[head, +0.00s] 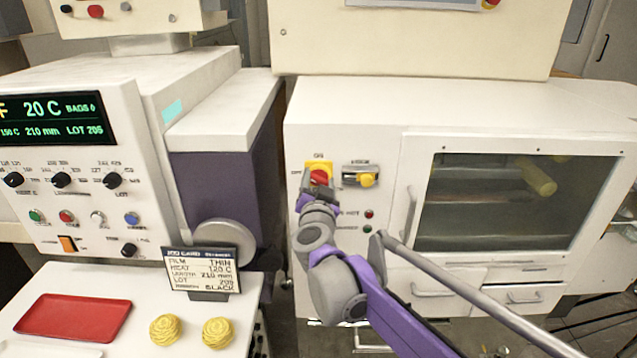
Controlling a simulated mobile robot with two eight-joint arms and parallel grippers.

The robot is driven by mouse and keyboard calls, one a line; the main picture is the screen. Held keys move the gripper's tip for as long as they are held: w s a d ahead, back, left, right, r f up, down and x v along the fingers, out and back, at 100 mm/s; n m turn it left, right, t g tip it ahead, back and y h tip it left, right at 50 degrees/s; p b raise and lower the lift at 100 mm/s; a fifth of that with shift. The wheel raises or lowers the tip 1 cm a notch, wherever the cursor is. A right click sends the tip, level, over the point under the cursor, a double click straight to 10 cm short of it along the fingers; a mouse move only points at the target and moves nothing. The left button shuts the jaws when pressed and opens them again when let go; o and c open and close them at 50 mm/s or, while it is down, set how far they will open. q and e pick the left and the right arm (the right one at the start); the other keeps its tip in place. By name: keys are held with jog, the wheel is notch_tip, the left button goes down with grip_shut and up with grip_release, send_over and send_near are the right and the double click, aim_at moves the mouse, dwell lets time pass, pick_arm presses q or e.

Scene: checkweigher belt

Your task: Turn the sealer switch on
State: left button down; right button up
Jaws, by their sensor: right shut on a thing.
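The sealer switch (319,176) is a red rotary knob on a yellow plate, on the white front of the right-hand machine. "ON" is printed above it and "OFF" to its left. My right gripper (318,188) is at the knob, coming from below, and is shut on it. The gripper and wrist hide the lower part of the knob and plate, so its exact setting is hard to read. My left gripper is not in view.
A yellow-knobbed latch (366,180) sits just right of the switch, above red and green lamps. A windowed door (520,200) is farther right. At left stand a control panel (75,160), job card (203,270), red tray (73,317) and two yellow pasta nests (165,330).

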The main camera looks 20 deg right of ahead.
jog(key=m, duration=0.6)
jog(key=shift+m, duration=0.3)
jog(key=m+p, duration=0.1)
jog(key=m, duration=0.5)
dwell(0.4)
jog(key=o, duration=1.4)
jog(key=b+v, duration=0.1)
jog(key=v, duration=0.9)
jog(key=shift+s+a, duration=0.1)
jog(key=shift+s, duration=0.3)
